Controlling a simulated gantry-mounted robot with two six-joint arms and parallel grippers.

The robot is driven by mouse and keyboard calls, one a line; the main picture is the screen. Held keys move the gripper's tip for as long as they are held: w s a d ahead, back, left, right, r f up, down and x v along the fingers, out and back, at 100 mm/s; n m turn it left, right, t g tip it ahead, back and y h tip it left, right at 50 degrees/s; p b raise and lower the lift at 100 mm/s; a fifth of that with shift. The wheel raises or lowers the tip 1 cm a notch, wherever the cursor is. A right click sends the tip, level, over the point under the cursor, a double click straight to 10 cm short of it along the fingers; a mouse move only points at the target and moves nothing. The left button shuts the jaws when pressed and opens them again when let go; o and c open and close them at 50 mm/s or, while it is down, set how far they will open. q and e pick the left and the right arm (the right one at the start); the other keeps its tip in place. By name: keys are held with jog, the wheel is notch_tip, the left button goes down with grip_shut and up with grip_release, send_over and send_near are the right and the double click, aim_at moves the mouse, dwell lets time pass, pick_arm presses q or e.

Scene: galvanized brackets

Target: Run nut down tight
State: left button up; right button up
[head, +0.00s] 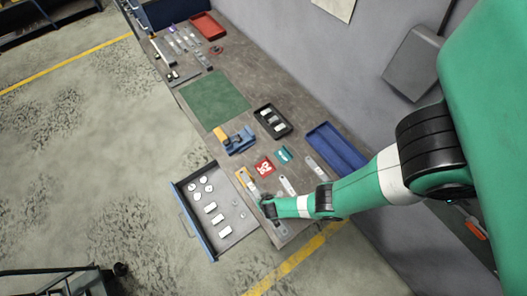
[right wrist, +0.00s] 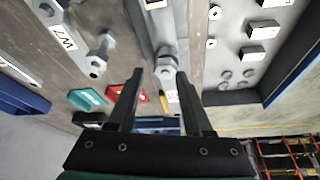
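My right gripper (head: 268,208) reaches in from the right over the bench's near end, beside the open drawer. In the right wrist view its two black fingers (right wrist: 162,76) are apart. A grey hex nut or bolt head (right wrist: 166,69) shows between and just beyond the fingertips, on a grey metal bracket (right wrist: 160,22). Gaps show on both sides, and I cannot tell how tightly the nut sits. Another labelled bracket (right wrist: 65,38) lies to the left, with a bolt-like part (right wrist: 104,42) beside it. My left gripper is not in view.
An open drawer (head: 228,243) holds white round and rectangular pieces. Nearby are a red block (head: 265,167), a teal block (head: 284,155), a blue fixture (head: 238,142), a black tray (head: 261,110) and a blue tray (head: 330,155). The green mat (head: 215,99) is clear.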

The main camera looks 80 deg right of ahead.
jog(key=n+t+y, duration=0.1)
jog(key=n, duration=0.3)
jog(key=shift+n, duration=0.3)
jog(key=shift+n+t+y, duration=0.35)
jog(key=shift+n+y, duration=0.1)
jog(key=shift+n, duration=0.7)
jog(key=shift+n+t+y, duration=0.35)
jog(key=shift+n+y, duration=0.1)
jog(key=shift+n, duration=0.7)
grip_shut()
